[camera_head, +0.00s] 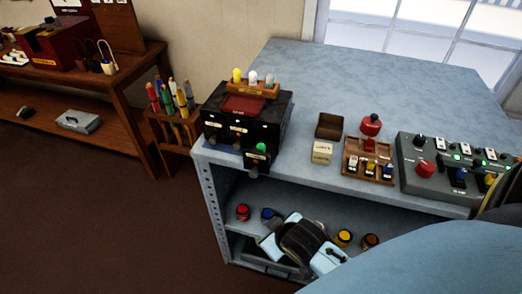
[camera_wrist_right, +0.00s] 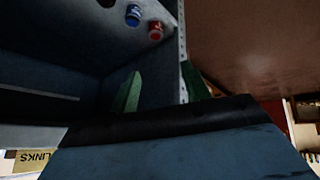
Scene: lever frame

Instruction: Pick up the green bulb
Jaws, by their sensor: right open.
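The green bulb (camera_head: 261,148) shows in the head view at the front right corner of a black box (camera_head: 286,108), above a small white label. My right gripper (camera_wrist_right: 160,88) is open and empty in the right wrist view, with its two green fingers spread apart. In the head view, my right wrist (camera_head: 301,240) is in front of the lower shelf, below and to the right of the green bulb. Its fingertips are not clear there. The green bulb is not seen in the right wrist view. My left gripper is not in view.
A wooden rack (camera_head: 254,88) with a yellow bulb (camera_head: 237,75) and pale bulbs tops the box. Jars line the lower shelf.

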